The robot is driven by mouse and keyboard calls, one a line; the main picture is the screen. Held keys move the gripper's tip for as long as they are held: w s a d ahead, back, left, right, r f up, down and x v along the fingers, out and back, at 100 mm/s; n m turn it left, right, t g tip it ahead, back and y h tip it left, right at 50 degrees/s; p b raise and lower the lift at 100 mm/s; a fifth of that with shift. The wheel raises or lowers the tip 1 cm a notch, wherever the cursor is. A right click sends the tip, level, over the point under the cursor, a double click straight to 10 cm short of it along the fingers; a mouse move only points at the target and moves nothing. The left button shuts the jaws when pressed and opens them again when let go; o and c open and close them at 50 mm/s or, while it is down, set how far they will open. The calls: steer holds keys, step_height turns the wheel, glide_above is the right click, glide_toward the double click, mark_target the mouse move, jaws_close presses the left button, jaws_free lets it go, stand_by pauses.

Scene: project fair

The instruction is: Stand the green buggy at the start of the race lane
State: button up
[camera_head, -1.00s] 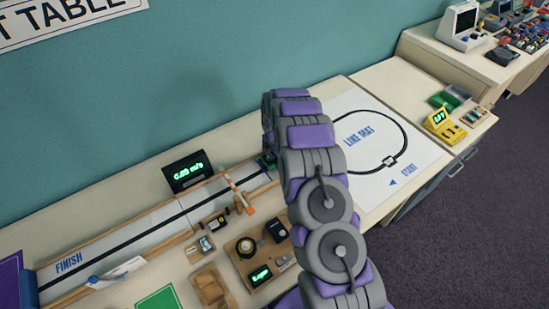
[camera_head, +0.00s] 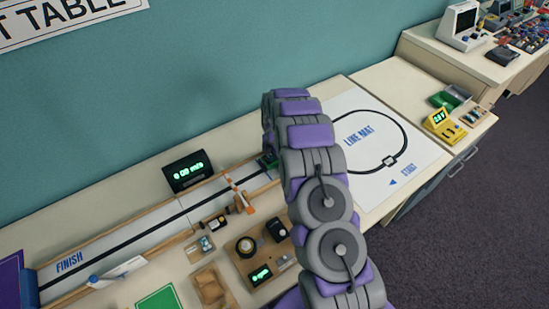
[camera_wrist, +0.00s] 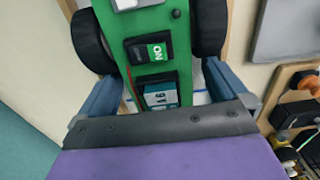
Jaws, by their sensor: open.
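The green buggy (camera_wrist: 146,22) fills the upper middle of the wrist view, with black wheels on both sides and a small switch and a battery-like block on its deck. It appears to sit on the white surface of the race lane between wooden rails. The blue-grey fingers of my gripper (camera_wrist: 160,75) are open, one on each side of the buggy's near end, with no clear contact visible.
An orange-and-white barrier (camera_head: 240,196) stands at the lane. A black speed display (camera_head: 188,171) stands behind it. A wooden tray (camera_head: 258,250) with small devices lies in front. The line mat (camera_head: 357,113) is right of my arm, mostly clear.

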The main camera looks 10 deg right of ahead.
steer(key=shift+r, duration=0.15)
step_height(320, 180, up, 17)
steer(key=p, duration=0.3)
steer(key=s+r+m, duration=0.5)
steer(key=s+r, duration=0.4)
steer(key=s+r+m+g, duration=0.1)
steer(key=s+r+m, duration=0.4)
steer(key=s, duration=0.7)
steer(key=s+r+m, duration=0.5)
steer(key=s, duration=0.7)
steer(key=s+f+m, duration=0.1)
steer(key=s+m, duration=0.6)
steer(key=s, duration=0.9)
steer(key=shift+f+g, duration=0.2)
steer(key=shift+g, duration=0.2)
